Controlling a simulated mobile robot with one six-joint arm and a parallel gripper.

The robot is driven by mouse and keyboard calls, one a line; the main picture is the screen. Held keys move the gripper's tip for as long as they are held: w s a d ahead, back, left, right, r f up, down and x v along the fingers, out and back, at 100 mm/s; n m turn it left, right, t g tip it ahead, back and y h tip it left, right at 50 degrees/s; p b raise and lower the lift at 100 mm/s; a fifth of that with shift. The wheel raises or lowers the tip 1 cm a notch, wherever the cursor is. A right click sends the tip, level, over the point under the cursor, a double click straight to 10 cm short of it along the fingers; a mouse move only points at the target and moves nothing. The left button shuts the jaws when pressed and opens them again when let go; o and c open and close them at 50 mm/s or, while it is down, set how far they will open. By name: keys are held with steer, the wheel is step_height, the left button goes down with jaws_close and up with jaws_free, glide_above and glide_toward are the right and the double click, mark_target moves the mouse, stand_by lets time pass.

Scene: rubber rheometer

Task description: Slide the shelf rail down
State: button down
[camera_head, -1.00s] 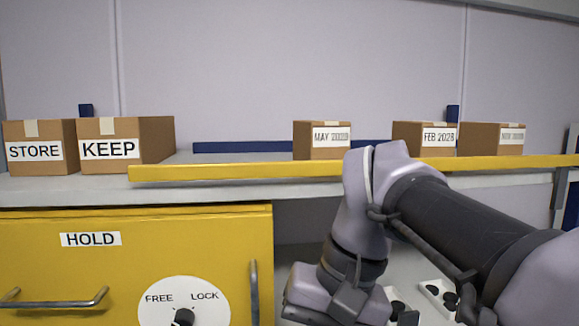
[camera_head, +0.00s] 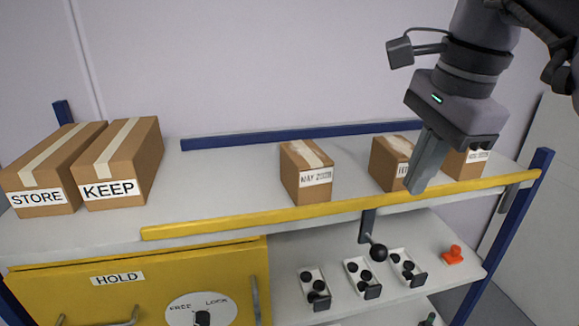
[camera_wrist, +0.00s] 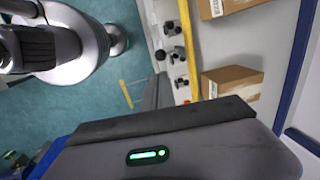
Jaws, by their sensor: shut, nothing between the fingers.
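The yellow shelf rail (camera_head: 300,216) runs along the front edge of the upper shelf (camera_head: 225,185). It also shows in the wrist view (camera_wrist: 188,45) as a yellow bar. A dark bracket with a black ball knob (camera_head: 378,253) hangs below the rail, right of the middle. My gripper (camera_head: 413,186) points down at the rail's right part, in front of the FEB box (camera_head: 384,167). Its fingers are together and empty. In the head view the fingertips appear just above the rail; I cannot tell whether they touch it.
The STORE box (camera_head: 55,165) and KEEP box (camera_head: 125,160) stand at the left. The MAY box (camera_head: 300,165) and another box (camera_head: 462,166) also stand on the shelf. Below are a yellow HOLD cabinet (camera_head: 165,280), small trays (camera_head: 362,276) with dark pieces, and an orange item (camera_head: 453,255).

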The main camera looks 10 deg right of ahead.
steer(key=b, duration=0.3)
glide_toward(384, 259)
steer(key=w+f, duration=0.1)
steer(key=f, duration=0.2)
steer(key=w+f, duration=0.1)
steer(key=f, duration=0.1)
steer(key=shift+w+a+f, duration=0.1)
steer(key=shift+w+a, duration=0.05)
steer(key=shift+w, duration=0.2)
step_height(384, 259, down, 5)
steer(key=b, duration=0.4)
steer(key=shift+f, duration=0.2)
steer(key=shift+s+r, duration=0.15)
steer(key=shift+s, duration=0.2)
steer(key=shift+w, duration=0.15)
